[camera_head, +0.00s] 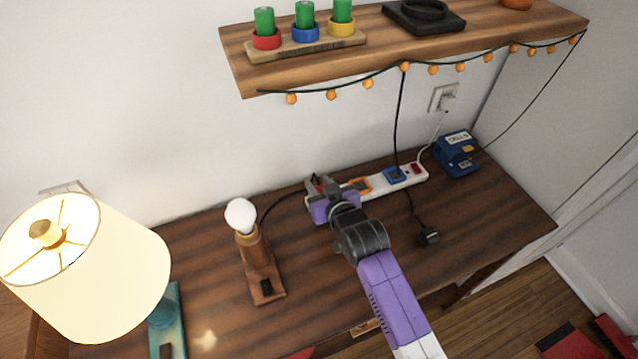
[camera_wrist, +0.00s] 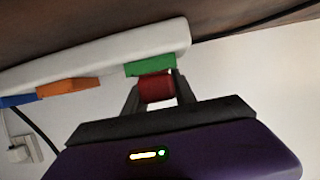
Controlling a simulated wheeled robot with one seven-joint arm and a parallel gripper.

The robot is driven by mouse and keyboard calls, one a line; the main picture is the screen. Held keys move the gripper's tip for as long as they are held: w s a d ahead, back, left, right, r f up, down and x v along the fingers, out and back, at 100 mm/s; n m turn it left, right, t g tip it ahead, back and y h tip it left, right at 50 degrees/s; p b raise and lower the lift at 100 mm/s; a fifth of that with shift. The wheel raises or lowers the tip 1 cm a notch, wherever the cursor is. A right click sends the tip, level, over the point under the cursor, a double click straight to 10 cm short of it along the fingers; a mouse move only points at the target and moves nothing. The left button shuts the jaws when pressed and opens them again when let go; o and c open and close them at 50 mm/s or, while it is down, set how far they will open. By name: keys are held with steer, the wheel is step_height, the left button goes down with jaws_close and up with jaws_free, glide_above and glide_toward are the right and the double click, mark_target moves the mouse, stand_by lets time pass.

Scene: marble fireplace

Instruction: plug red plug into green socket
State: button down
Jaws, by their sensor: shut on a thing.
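My gripper (camera_head: 318,185) is at the left end of the white power strip (camera_head: 421,178), shut on the red plug. In the wrist view the red plug (camera_wrist: 157,89) sits between the two fingers, directly against the green socket (camera_wrist: 150,65). I cannot tell how deep its pins are. The green socket is at one end of the strip and is hidden by my gripper in the head view. The orange socket (camera_head: 358,186) beside it is empty.
A bulb lamp (camera_head: 247,240) with a cord toward my gripper stands left. A loose black plug (camera_head: 429,237) lies to the right. A blue box (camera_head: 457,154) stands beyond the strip. A shelf (camera_head: 400,50) overhangs the back.

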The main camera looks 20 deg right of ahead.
steer(key=c, duration=0.9)
jaws_free()
steer(key=v, duration=0.7)
steer(key=shift+s+r, duration=0.15)
steer(key=shift+s, duration=0.2)
step_height(320, 180, up, 5)
steer(key=t, duration=0.2)
steer(key=shift+g, duration=0.4)
steer(key=f+v, duration=0.2)
steer(key=v, duration=1)
steer(key=s+f+v, duration=0.1)
steer(key=f+v, duration=0.1)
steer(key=v, duration=1.1)
steer(key=f+v, duration=0.2)
steer(key=v, duration=1.1)
steer(key=shift+s+d+f, duration=0.1)
steer(key=shift+s+f, duration=0.05)
steer(key=shift+s, duration=0.35)
